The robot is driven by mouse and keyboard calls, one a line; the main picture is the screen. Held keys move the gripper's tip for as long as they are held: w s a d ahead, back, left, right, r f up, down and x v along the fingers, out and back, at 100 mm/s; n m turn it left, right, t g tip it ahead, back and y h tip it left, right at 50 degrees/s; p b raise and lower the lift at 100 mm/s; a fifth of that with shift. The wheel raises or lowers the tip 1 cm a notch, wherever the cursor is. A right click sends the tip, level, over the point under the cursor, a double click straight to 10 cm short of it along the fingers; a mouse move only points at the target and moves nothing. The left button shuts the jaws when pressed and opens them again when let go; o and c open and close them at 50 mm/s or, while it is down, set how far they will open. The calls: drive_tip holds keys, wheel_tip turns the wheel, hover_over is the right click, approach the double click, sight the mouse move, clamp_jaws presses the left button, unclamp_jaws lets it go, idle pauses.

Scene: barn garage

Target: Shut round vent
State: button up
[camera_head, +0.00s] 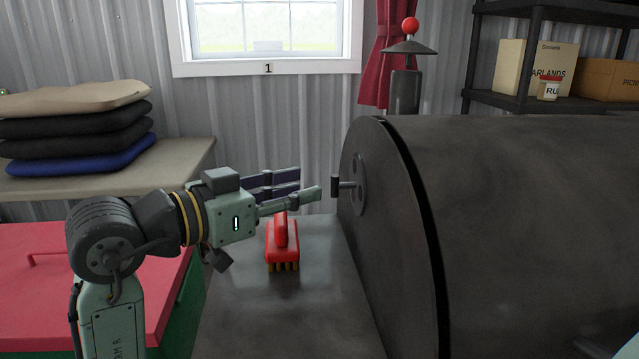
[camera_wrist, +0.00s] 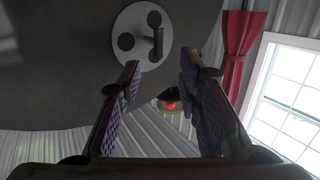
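The round vent (camera_head: 359,184) is a dark disc with a short protruding handle (camera_head: 338,187) on the flat end of a big dark barrel-shaped smoker. In the wrist view the vent (camera_wrist: 132,61) is a lighter grey disc with dark round holes showing, and its handle (camera_wrist: 158,43) stands out at the right side. My gripper (camera_head: 311,184) is to the left of the handle, pointing at it, with a small gap between. In the wrist view my gripper (camera_wrist: 160,70) has its two fingers apart with nothing between them, below the vent.
A red brush (camera_head: 283,243) lies on the grey side shelf (camera_head: 313,320) below my gripper. A chimney with a red ball (camera_head: 410,26) rises behind the smoker (camera_head: 520,210).

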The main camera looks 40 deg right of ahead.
drive_tip(key=a, duration=0.5)
drive_tip(key=shift+s+a+r, duration=0.15)
drive_tip(key=shift+a, duration=0.05)
